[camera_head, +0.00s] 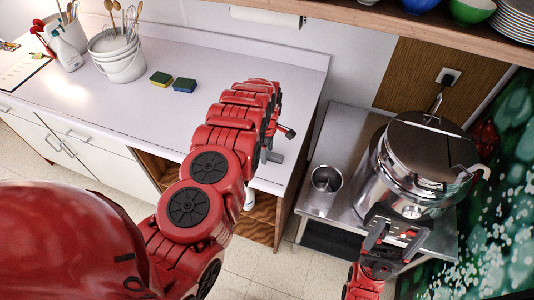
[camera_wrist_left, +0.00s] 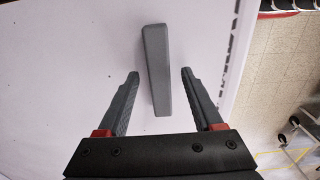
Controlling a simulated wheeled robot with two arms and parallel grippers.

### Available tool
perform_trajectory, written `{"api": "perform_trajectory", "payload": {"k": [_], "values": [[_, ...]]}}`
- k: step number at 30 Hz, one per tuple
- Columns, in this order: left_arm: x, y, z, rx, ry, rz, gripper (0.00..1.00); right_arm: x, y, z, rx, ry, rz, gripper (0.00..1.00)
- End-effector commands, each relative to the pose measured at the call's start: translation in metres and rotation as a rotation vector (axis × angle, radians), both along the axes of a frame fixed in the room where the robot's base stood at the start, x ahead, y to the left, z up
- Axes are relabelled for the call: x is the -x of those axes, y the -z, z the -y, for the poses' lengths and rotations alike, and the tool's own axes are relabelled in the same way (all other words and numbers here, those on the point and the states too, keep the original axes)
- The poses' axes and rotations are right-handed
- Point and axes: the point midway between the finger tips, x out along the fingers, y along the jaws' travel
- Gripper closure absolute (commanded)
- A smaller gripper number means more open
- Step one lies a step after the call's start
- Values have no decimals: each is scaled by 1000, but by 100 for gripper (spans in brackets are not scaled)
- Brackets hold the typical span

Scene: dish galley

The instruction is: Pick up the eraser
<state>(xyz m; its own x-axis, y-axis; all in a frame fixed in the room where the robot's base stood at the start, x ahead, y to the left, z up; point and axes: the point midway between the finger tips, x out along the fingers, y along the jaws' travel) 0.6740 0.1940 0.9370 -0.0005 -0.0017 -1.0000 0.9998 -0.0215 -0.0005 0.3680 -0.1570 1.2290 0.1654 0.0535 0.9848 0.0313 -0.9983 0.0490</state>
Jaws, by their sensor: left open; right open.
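The eraser, a plain grey block (camera_wrist_left: 157,68), lies on the white counter in the left wrist view. My left gripper (camera_wrist_left: 160,74) is open, with one finger on each side of the block and a gap on both sides. The block's near end lies between the fingers and its far end reaches beyond the tips. In the head view my left gripper (camera_head: 279,146) is over the counter's right end, partly hidden by my red arm; I cannot clearly make out the eraser there. My right gripper (camera_head: 391,238) is open and empty in front of the steel pot.
Two sponges (camera_head: 160,79) (camera_head: 184,86) and a white bucket of utensils (camera_head: 117,55) stand farther left on the counter (camera_head: 215,60). A steel cup (camera_head: 326,181) and a large steel pot (camera_head: 415,165) stand on the lower steel table to the right. The counter's right edge is close.

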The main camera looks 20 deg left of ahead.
Motion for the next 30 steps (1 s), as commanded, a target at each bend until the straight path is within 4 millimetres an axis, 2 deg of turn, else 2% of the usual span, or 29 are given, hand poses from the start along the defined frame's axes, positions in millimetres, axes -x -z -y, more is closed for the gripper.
{"api": "perform_trajectory", "payload": {"k": [5,6,17,30], "values": [[0,0,0,0,0,0,32,0,0,0,0,0,0,20],[0,0,0,0,0,0,36,0,0,0,0,0,0,20],[0,0,0,-1,0,0,100,0,0,0,0,0,0,20],[-1,-1,-2,-1,0,0,100,0,1,0,0,0,0,20]]}}
